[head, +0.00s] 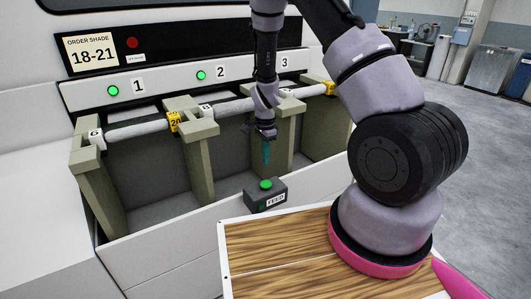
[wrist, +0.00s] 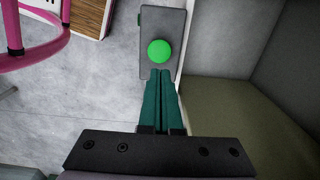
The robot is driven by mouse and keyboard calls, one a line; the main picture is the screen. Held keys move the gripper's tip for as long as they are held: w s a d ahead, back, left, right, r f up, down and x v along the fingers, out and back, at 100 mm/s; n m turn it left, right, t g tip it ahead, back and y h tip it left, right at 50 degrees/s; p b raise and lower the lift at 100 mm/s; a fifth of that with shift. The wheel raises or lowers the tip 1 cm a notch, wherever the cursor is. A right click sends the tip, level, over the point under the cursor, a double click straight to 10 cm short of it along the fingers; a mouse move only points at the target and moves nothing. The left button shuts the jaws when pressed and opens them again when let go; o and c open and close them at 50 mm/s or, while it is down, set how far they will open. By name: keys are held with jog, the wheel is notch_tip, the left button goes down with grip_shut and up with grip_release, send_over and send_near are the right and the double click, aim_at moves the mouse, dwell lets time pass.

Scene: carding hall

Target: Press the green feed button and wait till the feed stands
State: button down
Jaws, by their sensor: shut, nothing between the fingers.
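The green feed button (head: 265,184) sits on top of a dark box labelled FEED (head: 266,198), on the machine's front ledge. In the wrist view the button (wrist: 159,52) is a bright green dome on the grey box (wrist: 155,22). My gripper (head: 266,150) hangs above and behind the box in the head view, its teal fingers pointing down. In the wrist view my gripper (wrist: 161,75) is shut with its fingers together and empty. The fingertips appear just short of the button in the picture; I cannot tell their height above it.
A sign reads ORDER SHADE 18-21 (head: 91,51). A white roller (head: 140,129) lies across olive dividers (head: 97,185). Open bays lie between the dividers.

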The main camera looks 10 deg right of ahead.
aim_at(266, 182)
notch_tip(266, 182, down, 9)
jog(key=shift+f, duration=0.1)
dwell(0.4)
